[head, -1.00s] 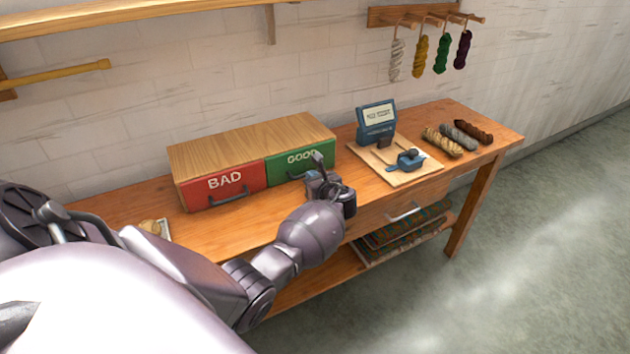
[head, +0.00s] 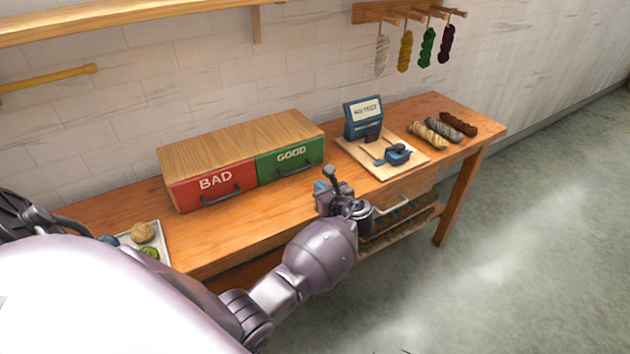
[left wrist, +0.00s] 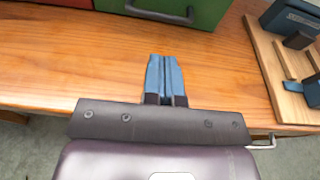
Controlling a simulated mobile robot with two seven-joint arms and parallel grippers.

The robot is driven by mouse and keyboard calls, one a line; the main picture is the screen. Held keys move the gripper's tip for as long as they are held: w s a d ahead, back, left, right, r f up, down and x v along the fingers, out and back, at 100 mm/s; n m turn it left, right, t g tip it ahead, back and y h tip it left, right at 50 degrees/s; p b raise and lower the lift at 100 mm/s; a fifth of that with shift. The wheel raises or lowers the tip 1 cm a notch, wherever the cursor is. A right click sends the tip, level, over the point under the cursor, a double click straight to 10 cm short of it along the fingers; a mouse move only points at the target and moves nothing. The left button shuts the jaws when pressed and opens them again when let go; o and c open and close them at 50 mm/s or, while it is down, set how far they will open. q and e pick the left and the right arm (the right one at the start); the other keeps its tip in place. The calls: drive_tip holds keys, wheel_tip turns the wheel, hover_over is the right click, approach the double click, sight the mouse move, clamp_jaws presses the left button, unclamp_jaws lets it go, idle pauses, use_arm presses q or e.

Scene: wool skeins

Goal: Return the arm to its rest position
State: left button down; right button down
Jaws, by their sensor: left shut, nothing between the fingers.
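My left arm comes in from the left in the head view. Its gripper (head: 328,184) is over the front edge of the workbench, in front of the green GOOD drawer (head: 291,162) and apart from it. The left wrist view shows the blue fingers (left wrist: 165,78) together with nothing between them, above the wooden table top. The red BAD drawer (head: 213,187) is to the left of the green one, and both look closed. My right gripper is not in view.
A blue device with a screen (head: 363,117) stands on a light board (head: 350,150) to the right. Several skeins (head: 444,131) lie at the bench's right end. A tray (head: 163,241) with balls of wool is at the left. Skeins hang from wall pegs (head: 410,15).

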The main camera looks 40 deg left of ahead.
use_arm(q)
drive_tip(key=shift+s+d, duration=0.1)
drive_tip(key=shift+d, duration=0.15)
drive_tip(key=shift+n, duration=0.4)
drive_tip(key=w+d+n+t+h, duration=0.1)
drive_tip(key=n, duration=0.1)
drive_tip(key=w+d+n+t+h, duration=0.1)
drive_tip(key=w+n, duration=0.1)
drive_tip(key=shift+w+d+r+t+h, duration=0.15)
drive_tip(key=shift+d+t+h, duration=0.15)
drive_tip(key=shift+h, duration=0.1)
drive_tip(key=s+d+f+n+t+h, duration=0.1)
drive_tip(key=s+d+n+t+h, duration=0.5)
drive_tip(key=s+d+n+h, duration=0.5)
drive_tip(key=s+a+f+n+g, duration=0.1)
drive_tip(key=s+f, duration=0.3)
drive_tip(key=s, duration=0.7)
drive_tip(key=s+a+f+n+g, duration=0.1)
drive_tip(key=s+f+n, duration=0.3)
drive_tip(key=s, duration=0.7)
drive_tip(key=shift+s+a+f+n+g, duration=0.2)
drive_tip(key=shift+s+f+n+g, duration=0.25)
drive_tip(key=shift+f, duration=0.3)
drive_tip(key=shift+w, duration=0.1)
